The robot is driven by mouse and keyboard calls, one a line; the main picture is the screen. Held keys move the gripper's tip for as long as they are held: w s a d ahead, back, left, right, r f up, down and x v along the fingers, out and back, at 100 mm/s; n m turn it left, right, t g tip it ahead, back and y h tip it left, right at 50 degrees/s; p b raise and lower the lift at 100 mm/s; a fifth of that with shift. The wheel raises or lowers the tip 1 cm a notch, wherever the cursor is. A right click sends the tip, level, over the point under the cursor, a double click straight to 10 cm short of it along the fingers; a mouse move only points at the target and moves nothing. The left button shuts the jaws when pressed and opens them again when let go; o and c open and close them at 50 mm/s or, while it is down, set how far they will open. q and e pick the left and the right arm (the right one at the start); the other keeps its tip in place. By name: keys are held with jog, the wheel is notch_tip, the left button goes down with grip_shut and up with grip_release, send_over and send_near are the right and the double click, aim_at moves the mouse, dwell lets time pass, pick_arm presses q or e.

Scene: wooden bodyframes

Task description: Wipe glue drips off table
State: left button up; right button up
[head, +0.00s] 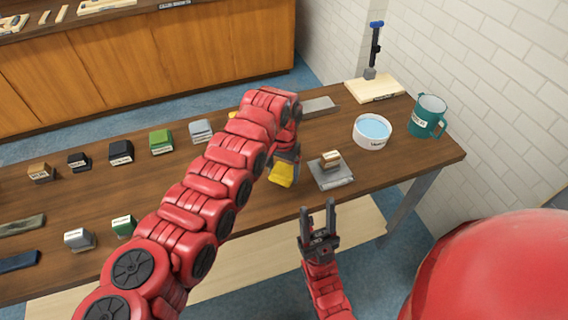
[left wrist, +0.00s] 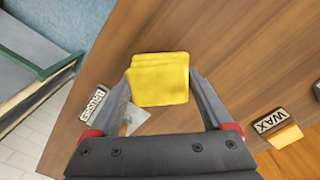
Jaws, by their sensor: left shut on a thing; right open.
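My left gripper (head: 287,158) is shut on a yellow cloth or sponge (head: 281,174) over the middle of the wooden table (head: 375,178). In the left wrist view the yellow piece (left wrist: 160,78) sits between both fingers of the left gripper (left wrist: 163,88), above the tabletop. I cannot tell if it touches the wood. I see no clear glue drips in the head view. My right gripper (head: 318,217) is open and empty at the table's front edge.
A grey plate (head: 335,178) bears a small block (head: 331,159). A white bowl of blue liquid (head: 372,131), a teal mug (head: 428,117) and a board with a clamp-like tool (head: 375,88) stand at right. Several labelled blocks line the left side, including a green one (head: 160,142).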

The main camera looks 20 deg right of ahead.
pick_arm(q)
jog(key=shift+w+d+r, duration=0.1)
jog(key=shift+d+r, duration=0.05)
jog(key=shift+r, duration=1.6)
